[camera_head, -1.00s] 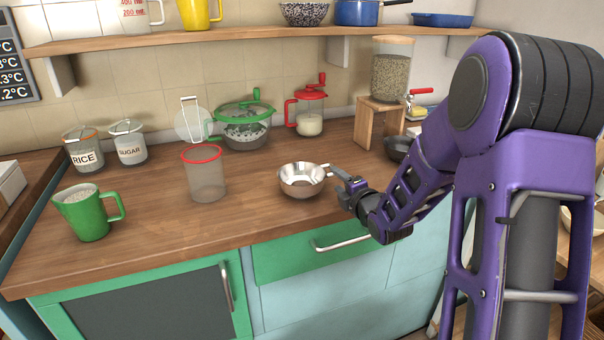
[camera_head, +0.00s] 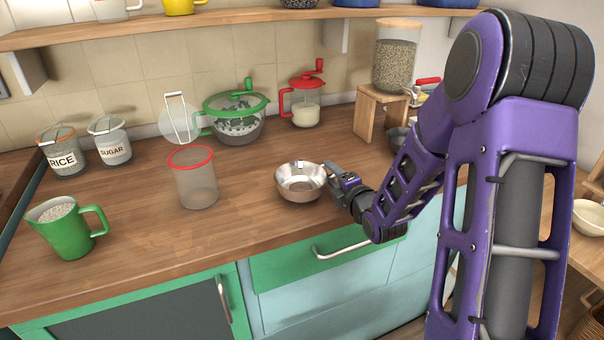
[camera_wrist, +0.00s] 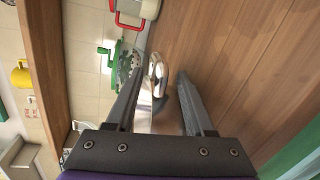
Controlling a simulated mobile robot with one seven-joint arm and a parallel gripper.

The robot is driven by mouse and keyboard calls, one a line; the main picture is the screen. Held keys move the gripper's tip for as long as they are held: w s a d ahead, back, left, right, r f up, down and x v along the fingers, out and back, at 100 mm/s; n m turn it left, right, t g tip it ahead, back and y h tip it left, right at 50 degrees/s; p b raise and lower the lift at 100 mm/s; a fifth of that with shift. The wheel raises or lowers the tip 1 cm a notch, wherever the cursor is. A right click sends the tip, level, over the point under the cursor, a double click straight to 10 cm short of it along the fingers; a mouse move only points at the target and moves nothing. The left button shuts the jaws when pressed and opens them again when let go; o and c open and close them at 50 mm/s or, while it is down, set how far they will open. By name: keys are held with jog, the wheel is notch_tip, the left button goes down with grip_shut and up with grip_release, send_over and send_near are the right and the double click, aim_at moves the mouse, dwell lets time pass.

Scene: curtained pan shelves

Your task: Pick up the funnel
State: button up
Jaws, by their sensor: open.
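The funnel appears to be the shiny metal, bowl-shaped piece (camera_head: 299,186) on the wooden counter, near its front edge. Its wide mouth faces up; its underside is hidden. My gripper (camera_head: 331,172) is at the right side of its rim. In the wrist view my gripper (camera_wrist: 161,72) is open, with two dark fingers apart and shiny metal of the funnel (camera_wrist: 157,88) showing between them. I cannot tell whether either finger touches it.
A clear red-rimmed container (camera_head: 196,184) stands left of the funnel. A green measuring jug (camera_head: 62,232) is farther left. Behind are a green-lidded bowl (camera_head: 238,125) and a red-lidded jar (camera_head: 305,112). A wooden stand (camera_head: 378,114) holds a grain jar (camera_head: 396,62).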

jog(key=c, duration=0.8)
grip_shut()
jog(key=shift+s+f, duration=0.1)
